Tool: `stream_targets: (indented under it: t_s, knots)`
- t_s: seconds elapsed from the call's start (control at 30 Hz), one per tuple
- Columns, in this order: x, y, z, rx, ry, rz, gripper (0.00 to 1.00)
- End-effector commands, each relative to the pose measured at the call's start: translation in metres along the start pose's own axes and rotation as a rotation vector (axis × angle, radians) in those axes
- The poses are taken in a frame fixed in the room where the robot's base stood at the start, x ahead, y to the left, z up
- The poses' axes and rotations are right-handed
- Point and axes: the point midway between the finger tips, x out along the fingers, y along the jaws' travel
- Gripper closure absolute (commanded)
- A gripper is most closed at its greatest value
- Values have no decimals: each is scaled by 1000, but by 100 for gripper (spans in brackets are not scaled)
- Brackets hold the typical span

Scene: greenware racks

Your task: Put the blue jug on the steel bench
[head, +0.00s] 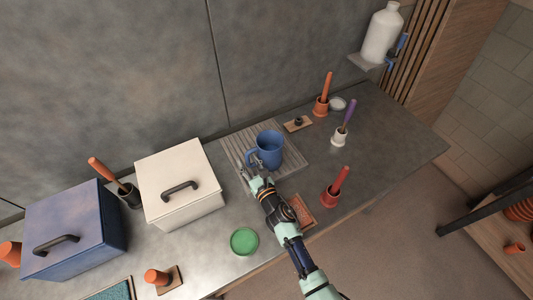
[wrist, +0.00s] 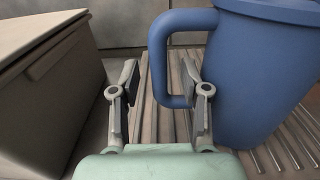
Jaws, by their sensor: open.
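The blue jug (head: 270,148) stands upright on a ribbed grey draining board (head: 292,170) on the steel bench (head: 390,145). Its handle faces left. My gripper (head: 257,170) is open and empty, low over the board at the handle side of the jug. In the wrist view the jug (wrist: 262,80) fills the right side, and its handle upright appears between the two fingers of my gripper (wrist: 162,100). I cannot tell how far the fingertips reach past the handle. The far side of the jug is hidden.
A cream lidded box (head: 180,185) stands left of the board, with a blue box (head: 75,230) beyond it. A green disc (head: 244,241) lies in front. A red pot with a handle (head: 335,190) stands right. The bench's right end is mostly clear.

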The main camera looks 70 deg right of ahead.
Motion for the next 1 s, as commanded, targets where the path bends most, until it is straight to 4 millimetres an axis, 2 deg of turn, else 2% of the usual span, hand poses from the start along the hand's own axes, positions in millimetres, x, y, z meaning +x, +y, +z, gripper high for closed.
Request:
stream_targets:
  t_s: [0.23, 0.5, 1.0]
  knots:
    - [2, 0, 0, 1, 2, 0, 56]
    - [2, 0, 0, 1, 1, 0, 100]
    - [2, 0, 1, 1, -1, 1, 100]
